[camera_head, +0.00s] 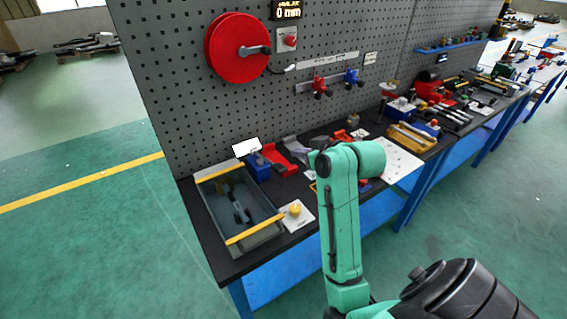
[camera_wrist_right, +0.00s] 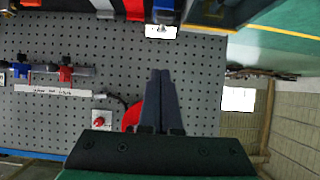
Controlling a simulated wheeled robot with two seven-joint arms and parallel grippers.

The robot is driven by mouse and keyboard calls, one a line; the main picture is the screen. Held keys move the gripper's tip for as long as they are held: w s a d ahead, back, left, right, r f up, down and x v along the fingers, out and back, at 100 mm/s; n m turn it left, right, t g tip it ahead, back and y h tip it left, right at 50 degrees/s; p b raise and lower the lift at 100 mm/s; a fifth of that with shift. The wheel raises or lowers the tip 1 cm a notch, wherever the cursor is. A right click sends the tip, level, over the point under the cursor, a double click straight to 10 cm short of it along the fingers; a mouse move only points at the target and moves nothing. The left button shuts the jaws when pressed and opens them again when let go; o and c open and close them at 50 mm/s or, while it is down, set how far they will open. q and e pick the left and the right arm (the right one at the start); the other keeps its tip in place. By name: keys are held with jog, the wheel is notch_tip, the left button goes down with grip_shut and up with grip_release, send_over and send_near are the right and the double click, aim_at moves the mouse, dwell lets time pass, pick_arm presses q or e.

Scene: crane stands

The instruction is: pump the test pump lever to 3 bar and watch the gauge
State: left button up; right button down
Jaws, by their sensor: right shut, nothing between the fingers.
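My right gripper (camera_wrist_right: 160,75) is shut and empty in the right wrist view, its dark fingers pointing up the picture with the pegboard behind them. In the head view my green right arm reaches over the bench, and its fingers cannot be made out clearly. A small blue box (camera_head: 259,167) stands at the back of the bench with a white panel (camera_head: 246,147) by it; the panel also shows beyond the fingertips in the wrist view (camera_wrist_right: 161,32). A grey tray (camera_head: 268,234) with yellow bars holds a dark grey part (camera_head: 240,206). I cannot identify the pump lever or read a gauge.
The red reel (camera_head: 231,47) and the red and blue valves (camera_head: 320,86) are on the pegboard (camera_head: 180,110). A yellow knob (camera_head: 295,209) on a white plate is right of the tray. Red parts (camera_head: 278,160) and several tools crowd the bench.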

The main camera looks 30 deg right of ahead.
jog(key=p, duration=0.3)
send_over(283, 168)
jog(key=w, duration=0.1)
notch_tip(283, 168, down, 5)
jog(key=shift+w+f, duration=0.1)
jog(key=f, duration=0.1)
jog(key=s+f+p, duration=0.1)
jog(key=f, duration=0.1)
jog(key=shift+s+f, duration=0.15)
jog(key=shift+f, duration=0.1)
jog(key=shift+s+f, duration=0.15)
